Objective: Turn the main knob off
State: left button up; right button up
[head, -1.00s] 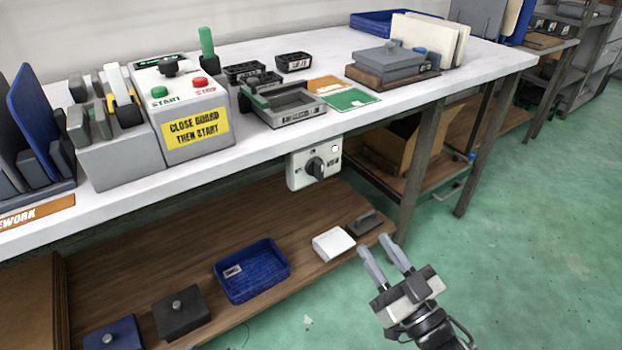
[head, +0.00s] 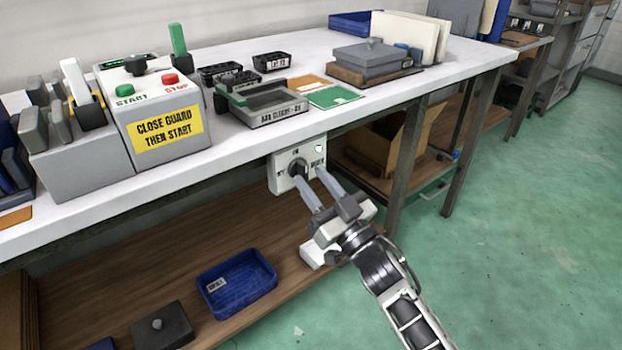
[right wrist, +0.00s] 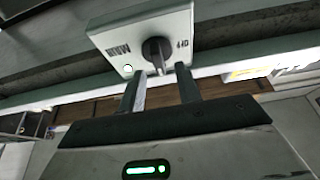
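The main knob (head: 298,168) is a dark rotary knob on a white switch box (head: 281,181) fixed under the front edge of the white workbench. In the right wrist view the knob (right wrist: 157,52) shows on the box (right wrist: 118,38), just beyond the fingertips. My right gripper (head: 310,179) is open, its two fingers pointing at the knob. In the right wrist view its fingers (right wrist: 159,80) are spread with a gap between them, the knob lying ahead of that gap. Contact with the knob cannot be told. My left gripper is not in view.
The bench top (head: 330,115) carries a start/stop control box (head: 160,115), a grey tray (head: 265,106) and a green card (head: 332,96). The wooden lower shelf (head: 200,270) holds a blue bin (head: 237,284). A bench leg (head: 405,165) stands right of the switch box. Green floor is clear at right.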

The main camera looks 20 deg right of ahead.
jog(key=shift+x, duration=0.8)
grip_shut()
